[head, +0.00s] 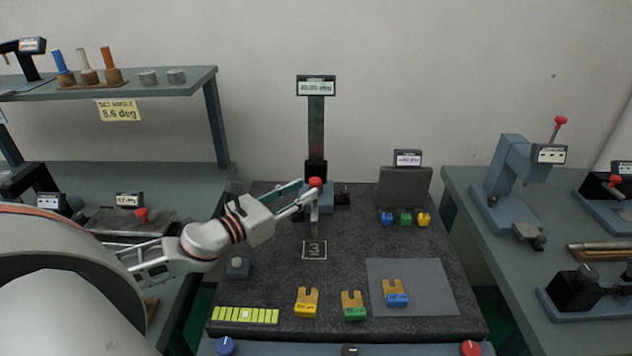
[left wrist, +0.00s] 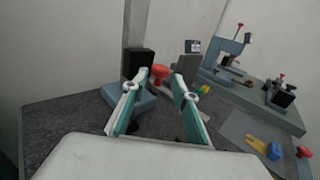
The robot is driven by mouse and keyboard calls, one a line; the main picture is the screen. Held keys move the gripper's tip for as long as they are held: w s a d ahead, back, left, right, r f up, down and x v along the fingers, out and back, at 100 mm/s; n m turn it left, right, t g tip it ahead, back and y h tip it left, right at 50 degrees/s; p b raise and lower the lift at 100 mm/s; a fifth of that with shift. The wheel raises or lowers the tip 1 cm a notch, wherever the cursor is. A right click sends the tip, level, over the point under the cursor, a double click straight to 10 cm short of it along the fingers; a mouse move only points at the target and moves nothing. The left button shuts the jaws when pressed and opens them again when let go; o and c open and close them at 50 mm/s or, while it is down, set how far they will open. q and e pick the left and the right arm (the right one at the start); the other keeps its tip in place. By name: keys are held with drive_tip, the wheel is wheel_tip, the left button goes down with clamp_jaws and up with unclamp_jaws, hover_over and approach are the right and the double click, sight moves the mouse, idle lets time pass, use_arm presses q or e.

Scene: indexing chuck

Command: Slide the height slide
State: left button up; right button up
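The height gauge has a dark upright column (head: 316,130) with a display on top, at the back middle of the granite plate in the head view. Its black slide (head: 316,167) sits low on the column and carries a red knob (head: 315,183). In the left wrist view the black slide (left wrist: 137,62) and red knob (left wrist: 160,71) lie just ahead of my fingertips. My left gripper (head: 305,190) reaches in from the left at knob height. Its fingers (left wrist: 160,79) are apart, with the knob showing between the tips. I cannot tell whether they touch it. My right gripper is not in view.
The granite plate (head: 340,253) holds blue, green and yellow blocks at the back right. Forked pieces and a grey mat (head: 434,285) are at the front. A shelf (head: 170,82) stands left; a bench with fixtures (head: 470,200) stands right.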

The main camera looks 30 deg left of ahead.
sight(315, 184)
use_arm(q)
drive_tip(key=shift+p+x, duration=0.45)
drive_tip(key=shift+x, duration=2.1)
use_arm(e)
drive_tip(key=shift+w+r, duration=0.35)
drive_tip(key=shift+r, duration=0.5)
use_arm(q)
clamp_jaws()
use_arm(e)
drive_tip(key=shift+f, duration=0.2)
